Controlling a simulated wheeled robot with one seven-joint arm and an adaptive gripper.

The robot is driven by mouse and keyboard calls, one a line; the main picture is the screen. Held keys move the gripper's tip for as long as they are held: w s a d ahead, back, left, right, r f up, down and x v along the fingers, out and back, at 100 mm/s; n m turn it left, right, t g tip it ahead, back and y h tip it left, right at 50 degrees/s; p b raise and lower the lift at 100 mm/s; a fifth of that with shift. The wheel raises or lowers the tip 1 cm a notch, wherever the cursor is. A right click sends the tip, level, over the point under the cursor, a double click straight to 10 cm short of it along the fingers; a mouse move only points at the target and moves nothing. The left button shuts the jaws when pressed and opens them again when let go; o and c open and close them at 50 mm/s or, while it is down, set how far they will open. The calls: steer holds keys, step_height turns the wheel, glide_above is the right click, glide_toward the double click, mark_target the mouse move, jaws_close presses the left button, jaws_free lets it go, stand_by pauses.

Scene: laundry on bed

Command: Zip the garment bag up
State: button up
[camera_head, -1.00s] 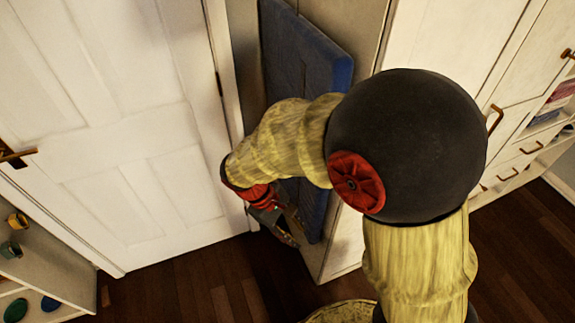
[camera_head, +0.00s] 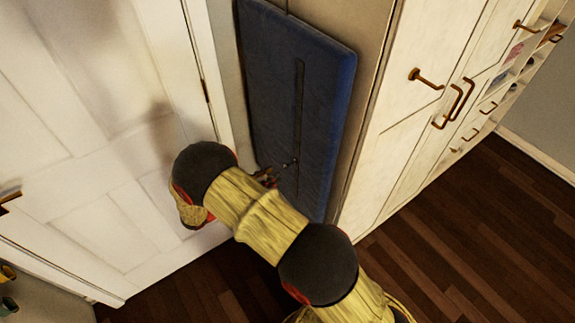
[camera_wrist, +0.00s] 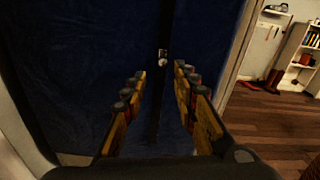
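The blue garment bag (camera_head: 270,75) hangs flat and upright between the white door and the cabinet. A dark zipper line (camera_head: 299,95) runs down its middle. A small metal zipper pull (camera_head: 293,161) sits low on that line; it also shows in the wrist view (camera_wrist: 162,62), where the bag (camera_wrist: 75,60) fills most of the picture. My gripper (camera_wrist: 158,78) is open, its yellow and red fingers spread to either side of the zipper line. The pull is just beyond the fingertips, between them in the picture, and I see no contact. In the head view my arm partly hides the gripper.
A white panelled door (camera_head: 90,130) stands to the left of the bag. A white cabinet (camera_head: 415,110) with bronze handles (camera_head: 427,78) stands close on the right. Dark wooden floor (camera_head: 450,235) is clear in front. The wrist view shows shelves (camera_wrist: 300,60) far right.

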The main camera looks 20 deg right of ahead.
mark_target(288, 165)
steer(key=shift+r+b+x, duration=0.15)
steer(key=shift+b+x, duration=0.4)
steer(key=shift+x, duration=1.45)
steer(key=shift+r+b+x, duration=0.15)
steer(key=shift+b+x, duration=0.35)
steer(key=shift+x, duration=1.45)
steer(key=shift+s+d, duration=0.1)
steer(key=shift+s, duration=0.05)
steer(key=shift+c, duration=0.9)
jaws_close()
